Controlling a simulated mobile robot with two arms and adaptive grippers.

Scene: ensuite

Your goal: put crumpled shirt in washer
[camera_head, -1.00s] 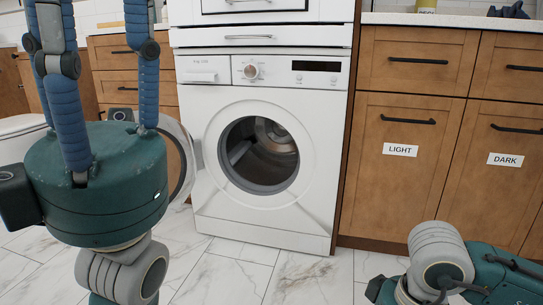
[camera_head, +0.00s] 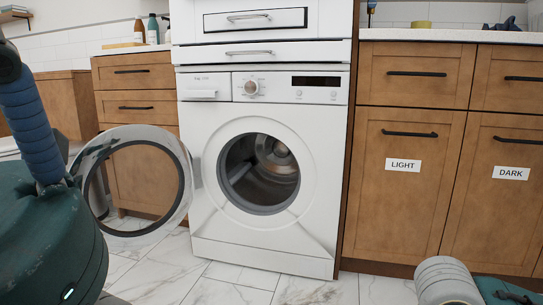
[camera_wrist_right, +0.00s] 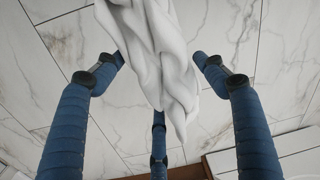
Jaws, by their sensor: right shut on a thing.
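The white washer (camera_head: 215,215) stands in the middle of the head view. Its round door (camera_head: 184,165) is swung open to the left, and the dark drum (camera_head: 258,172) looks empty. In the right wrist view, the white crumpled shirt (camera_wrist_right: 150,35) hangs between the blue fingers of my right gripper (camera_wrist_right: 160,75), which is shut on it. The top of the shirt is cut off by the picture edge. My left gripper (camera_head: 35,130) is at the left edge of the head view, left of the open door; only part of its palm and a finger show, and its fingertips are out of view.
Wooden cabinets labelled LIGHT (camera_head: 403,165) and DARK (camera_head: 513,172) stand right of the washer. A drawer cabinet (camera_head: 138,80) is behind the open door. The marble-tiled floor (camera_head: 235,285) before the washer is clear. Bottles (camera_head: 153,28) stand on the left counter.

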